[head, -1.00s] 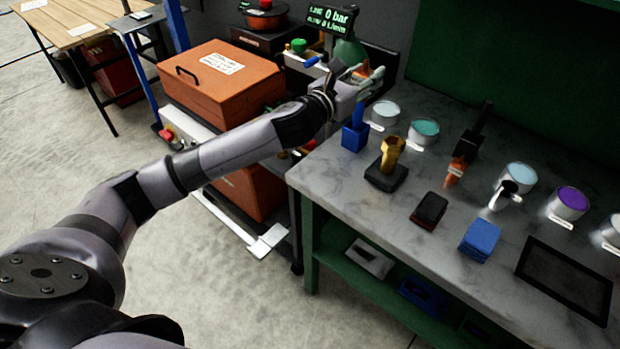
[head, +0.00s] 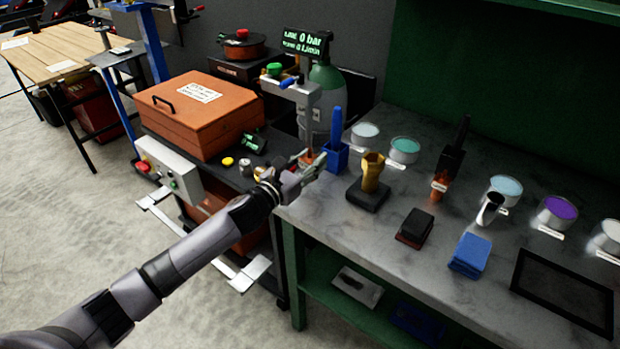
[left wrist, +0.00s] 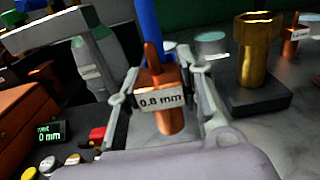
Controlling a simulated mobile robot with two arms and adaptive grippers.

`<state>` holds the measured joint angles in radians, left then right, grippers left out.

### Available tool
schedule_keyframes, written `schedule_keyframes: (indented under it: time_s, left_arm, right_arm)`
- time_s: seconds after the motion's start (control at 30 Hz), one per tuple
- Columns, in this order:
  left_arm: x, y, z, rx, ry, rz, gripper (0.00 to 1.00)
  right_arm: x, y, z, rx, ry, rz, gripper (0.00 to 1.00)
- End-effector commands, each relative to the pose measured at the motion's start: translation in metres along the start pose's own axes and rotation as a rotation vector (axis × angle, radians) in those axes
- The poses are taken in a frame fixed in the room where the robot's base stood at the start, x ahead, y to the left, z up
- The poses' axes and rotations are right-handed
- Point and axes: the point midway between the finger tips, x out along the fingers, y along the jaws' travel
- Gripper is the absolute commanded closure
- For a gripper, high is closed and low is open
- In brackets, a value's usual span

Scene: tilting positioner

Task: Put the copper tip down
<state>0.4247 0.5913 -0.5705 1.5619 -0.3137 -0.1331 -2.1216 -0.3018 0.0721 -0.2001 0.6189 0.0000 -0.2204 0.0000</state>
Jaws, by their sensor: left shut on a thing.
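My left gripper (head: 308,168) is at the left end of the grey marble bench top, just in front of the blue holder. In the left wrist view its two fingers (left wrist: 163,98) are shut on the copper tip (left wrist: 170,122), which stands upright between them with a white "0.8 mm" label facing the camera. Whether the tip's lower end touches a surface is hidden. A second copper tip (head: 439,184) with a label stands further right on the bench; it also shows in the left wrist view (left wrist: 296,28). My right gripper is not in view.
The blue holder (head: 335,157) stands close behind the gripper. A brass piece on a black base (head: 371,172) stands to its right. Labelled tins, a black pad (head: 415,226) and blue cloths (head: 469,253) lie further right. An orange box (head: 198,118) stands left on the cart.

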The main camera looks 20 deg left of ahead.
Motion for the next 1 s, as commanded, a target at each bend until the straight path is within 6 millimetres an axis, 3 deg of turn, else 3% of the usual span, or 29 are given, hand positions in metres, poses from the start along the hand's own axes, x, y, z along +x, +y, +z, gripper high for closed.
schedule_keyframes:
  time_s: [0.17,0.4,0.87,0.9,1.0]
  left_arm:
    - [0.001,0.000,-0.012,-0.002,-0.003,0.000,1.00]
    - [0.001,0.000,-0.045,-0.003,-0.003,0.000,1.00]
    - [0.001,0.000,-0.053,0.001,-0.005,0.000,1.00]
    - [0.001,0.000,-0.053,0.001,-0.001,0.000,0.64]
    - [0.001,0.000,-0.053,0.000,-0.001,0.000,0.57]
  right_arm:
    - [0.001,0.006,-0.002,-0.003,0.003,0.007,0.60]
    - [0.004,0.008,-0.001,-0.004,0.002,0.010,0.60]
    - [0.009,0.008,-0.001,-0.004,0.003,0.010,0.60]
    - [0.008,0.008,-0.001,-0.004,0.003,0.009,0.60]
    - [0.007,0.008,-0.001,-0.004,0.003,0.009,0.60]
